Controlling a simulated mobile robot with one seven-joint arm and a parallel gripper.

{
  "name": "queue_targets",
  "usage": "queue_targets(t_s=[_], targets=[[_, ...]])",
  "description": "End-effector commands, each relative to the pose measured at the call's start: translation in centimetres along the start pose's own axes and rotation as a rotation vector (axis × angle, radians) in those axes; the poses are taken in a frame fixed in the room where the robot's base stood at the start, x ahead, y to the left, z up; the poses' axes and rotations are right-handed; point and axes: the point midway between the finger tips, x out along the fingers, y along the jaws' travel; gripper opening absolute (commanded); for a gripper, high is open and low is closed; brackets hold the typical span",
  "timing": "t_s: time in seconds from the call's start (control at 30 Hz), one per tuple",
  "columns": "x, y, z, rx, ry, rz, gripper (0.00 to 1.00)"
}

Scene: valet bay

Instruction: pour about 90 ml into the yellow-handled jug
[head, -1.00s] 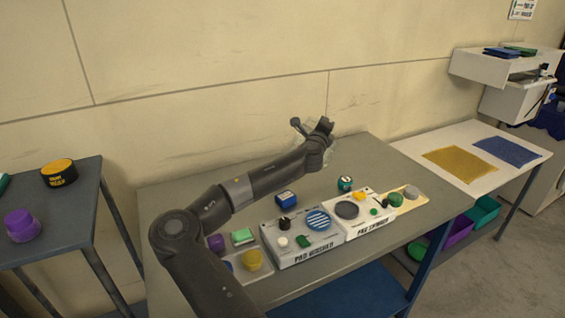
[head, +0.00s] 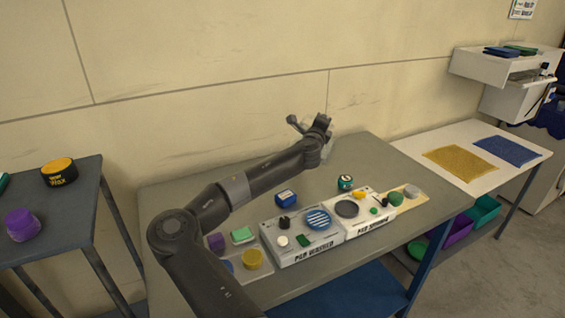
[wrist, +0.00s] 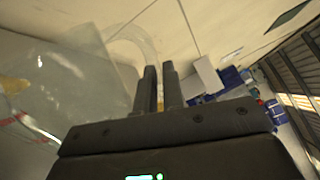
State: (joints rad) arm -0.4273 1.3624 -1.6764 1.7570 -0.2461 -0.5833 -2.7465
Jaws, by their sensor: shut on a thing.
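My gripper (head: 322,124) is above the back of the grey table, near the wall. In the wrist view my gripper (wrist: 158,72) has its fingers close together on a clear jug (wrist: 75,75), at its clear handle loop. The jug is tilted in that view, fills the left side and has a red line low on it. A yellow patch (wrist: 13,85) shows at the left edge; I cannot tell if it is a handle. In the head view the clear jug is barely visible behind my wrist. I cannot make out a yellow-handled jug there.
The grey table (head: 365,150) holds a pad washer (head: 300,250), a pad spinner (head: 362,222), a blue container (head: 286,198) and a dark green-capped container (head: 345,183). A side table (head: 75,200) at left carries a wax tin (head: 58,173) and purple pot (head: 22,224).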

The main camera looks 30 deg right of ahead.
Motion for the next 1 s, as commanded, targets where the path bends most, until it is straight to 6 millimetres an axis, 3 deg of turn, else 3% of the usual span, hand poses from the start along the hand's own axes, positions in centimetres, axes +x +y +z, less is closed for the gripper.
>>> queue_targets(t_s=[1.0], targets=[[0.01, -0.14, 0.95, -0.037, -0.002, 0.000, 0.00]])
